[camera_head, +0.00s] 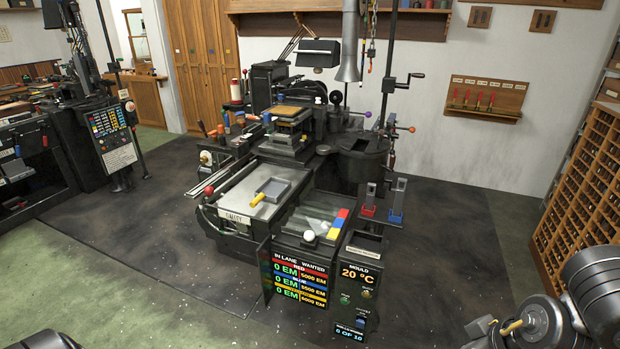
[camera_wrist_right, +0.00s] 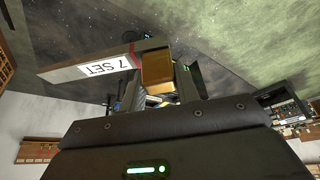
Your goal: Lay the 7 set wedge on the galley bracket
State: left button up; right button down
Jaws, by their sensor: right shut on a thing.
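The 7 set wedge (camera_wrist_right: 103,66) is a grey bar with a white "7 SET" label and a brass-coloured block (camera_wrist_right: 157,72) at one end. My right gripper (camera_wrist_right: 170,84) is shut on the wedge at the block end, and the bar sticks out to the left in the wrist view. In the head view my right gripper (camera_head: 497,328) is at the lower right, well away from the machine, with a small tan piece showing at it. I cannot tell which part of the machine is the galley bracket. My left gripper is not in view.
The black casting machine (camera_head: 300,160) stands in the middle, with a small grey tray (camera_head: 272,189) with a yellow handle on its table. Information panels (camera_head: 300,279) stand at its front. A wooden type case (camera_head: 585,190) is at the right. The floor (camera_head: 440,270) between is clear.

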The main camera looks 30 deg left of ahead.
aim_at(253, 184)
jog(key=u, duration=0.2)
jog(key=k, duration=0.3)
jog(key=u, duration=1.25)
jog(key=i, duration=0.7)
jog(key=u, duration=0.9)
jog(key=i, duration=1.25)
jog(key=z, duration=0.25)
